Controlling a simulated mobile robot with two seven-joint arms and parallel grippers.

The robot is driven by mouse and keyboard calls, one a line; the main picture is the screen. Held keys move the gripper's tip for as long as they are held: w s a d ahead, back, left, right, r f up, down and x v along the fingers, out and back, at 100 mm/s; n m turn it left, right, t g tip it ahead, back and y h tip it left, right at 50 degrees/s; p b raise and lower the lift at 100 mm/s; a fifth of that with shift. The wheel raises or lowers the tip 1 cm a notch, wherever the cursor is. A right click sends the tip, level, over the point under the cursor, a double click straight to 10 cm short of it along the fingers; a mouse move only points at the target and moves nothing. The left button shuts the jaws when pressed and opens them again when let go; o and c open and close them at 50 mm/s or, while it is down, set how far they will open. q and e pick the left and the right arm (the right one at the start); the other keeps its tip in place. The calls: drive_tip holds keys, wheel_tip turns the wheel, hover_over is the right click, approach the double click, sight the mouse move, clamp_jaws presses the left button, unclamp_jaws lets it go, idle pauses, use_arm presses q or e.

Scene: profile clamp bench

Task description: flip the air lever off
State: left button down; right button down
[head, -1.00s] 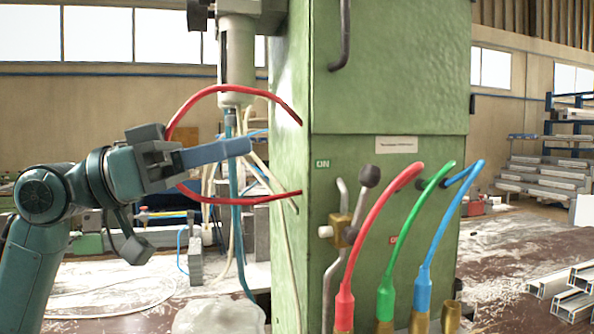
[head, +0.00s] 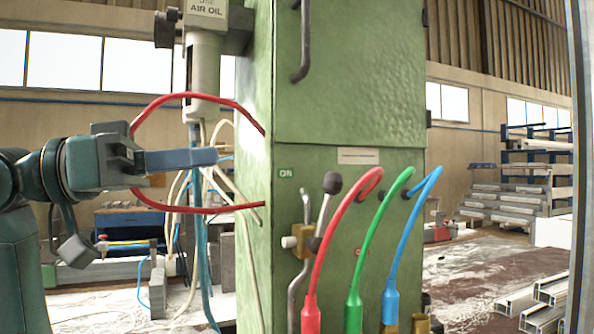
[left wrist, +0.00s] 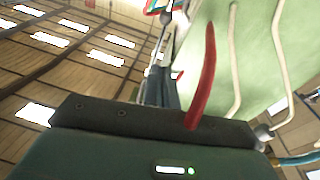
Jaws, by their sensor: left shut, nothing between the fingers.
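The air lever (head: 326,208) is a metal rod with a dark ball knob on the green cabinet's front. It rises from a brass valve (head: 303,243), tilted up and to the right. A green ON label (head: 286,173) sits above left of it; a small red label (head: 360,252) to the right is partly hidden by hoses. My left gripper (head: 215,156) is shut and empty, pointing right, left of the cabinet and apart from the lever. Its fingers also show in the left wrist view (left wrist: 163,88); the lever cannot be made out there. My right gripper is out of view.
A red hose loop (head: 190,97) arches around my left gripper to the cabinet (head: 345,110). Red, green (head: 372,235) and blue (head: 408,230) hoses stand right of the lever. An air-oil unit (head: 203,70) hangs above the gripper. A grey post (head: 582,170) edges the right.

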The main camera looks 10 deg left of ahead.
sight(298, 172)
use_arm(q)
drive_tip(key=p+x, duration=0.2)
drive_tip(key=x, duration=0.6)
drive_tip(key=shift+w+d+r, duration=0.15)
drive_tip(key=shift+d, duration=0.25)
drive_tip(key=shift+w+d+f, duration=0.2)
drive_tip(key=shift+d+f, duration=0.2)
drive_tip(key=shift+d, duration=0.05)
drive_tip(key=shift+w+d+f, duration=0.25)
drive_tip(key=shift+d+f, duration=0.2)
drive_tip(key=shift+d, duration=0.05)
drive_tip(key=shift+w+d+f, duration=0.25)
drive_tip(key=shift+d+f, duration=0.25)
drive_tip(key=shift+d, duration=0.05)
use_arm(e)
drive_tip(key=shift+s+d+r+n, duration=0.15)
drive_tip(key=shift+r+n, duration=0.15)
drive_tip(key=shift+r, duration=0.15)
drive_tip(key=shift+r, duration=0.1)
